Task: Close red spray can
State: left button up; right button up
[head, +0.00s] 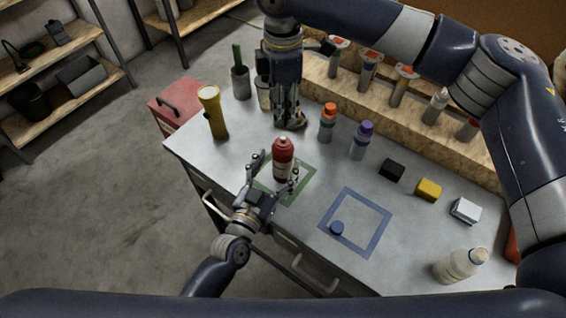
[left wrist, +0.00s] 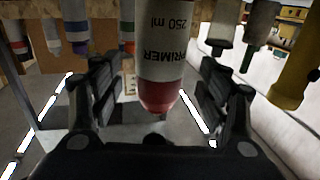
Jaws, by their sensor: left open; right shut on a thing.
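The red spray can (head: 283,160) stands upright at the green square (head: 302,186) on the grey bench. Its label, with "PRIMER" and "250 ml", shows upside down in the left wrist view (left wrist: 160,50). My left gripper (head: 272,172) is open, with its fingers on either side of the can; the can also shows between them in the left wrist view. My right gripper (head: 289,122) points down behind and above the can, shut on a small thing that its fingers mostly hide.
A yellow flashlight (head: 213,112) stands left. An orange-capped bottle (head: 327,122) and a purple-capped bottle (head: 361,140) stand behind right. Black (head: 392,169), yellow (head: 428,189) and white (head: 465,210) blocks and a pale bottle (head: 460,265) are at right.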

pick_arm(q)
jog(key=shift+x, duration=2.05)
jog(key=c, duration=1.6)
jog(key=shift+c, duration=0.2)
pick_arm(e)
send_over(283, 138)
jog(key=shift+f, duration=2.45)
jog(key=shift+f, duration=0.9)
jog(key=shift+f, duration=0.6)
jog(key=o, duration=0.8)
